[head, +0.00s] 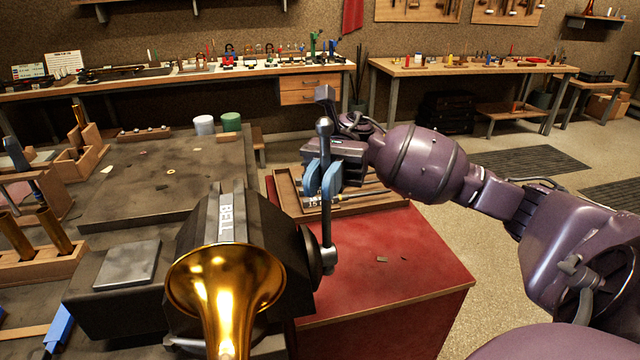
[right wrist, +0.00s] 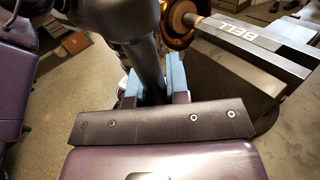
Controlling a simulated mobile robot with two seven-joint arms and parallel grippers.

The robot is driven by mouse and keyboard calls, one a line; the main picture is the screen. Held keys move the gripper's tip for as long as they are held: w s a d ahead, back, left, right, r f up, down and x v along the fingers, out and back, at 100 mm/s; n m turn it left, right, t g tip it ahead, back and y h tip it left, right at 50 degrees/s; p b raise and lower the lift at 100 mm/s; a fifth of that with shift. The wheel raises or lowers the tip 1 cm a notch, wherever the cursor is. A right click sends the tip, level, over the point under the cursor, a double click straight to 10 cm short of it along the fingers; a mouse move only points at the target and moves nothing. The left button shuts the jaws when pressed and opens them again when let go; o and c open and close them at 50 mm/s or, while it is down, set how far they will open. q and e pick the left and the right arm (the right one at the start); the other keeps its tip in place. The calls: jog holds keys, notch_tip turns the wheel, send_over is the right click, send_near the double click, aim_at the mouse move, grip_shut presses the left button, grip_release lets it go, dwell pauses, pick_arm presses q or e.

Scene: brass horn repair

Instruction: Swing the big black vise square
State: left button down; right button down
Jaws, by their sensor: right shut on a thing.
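The big black vise (head: 255,235) stands on the dark bench at the lower middle, with a "BELL" label on its top. It also shows at the upper right of the right wrist view (right wrist: 235,75). Its upright steel handle (head: 327,240) has a ball at the top and rises at the vise's right side. My right gripper (head: 322,186) has its blue fingers shut on the handle's upper part, below the ball. In the right wrist view, the dark handle (right wrist: 146,55) passes between the blue fingers (right wrist: 152,88). My left gripper is not in view.
A brass horn bell (head: 226,290) stands in front of the vise. A red cabinet top (head: 390,270) lies right of it, with a wooden tray (head: 286,196) near its back. A grey metal block (head: 127,264) and wooden tool holders (head: 40,262) sit to the left.

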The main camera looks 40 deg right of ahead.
jog(key=c, duration=1.1)
grip_release()
jog(key=b+v, duration=0.2)
jog(key=v, duration=0.8)
jog(key=shift+w+d, duration=0.2)
jog(key=shift+d, duration=0.15)
jog(key=shift+s, duration=0.1)
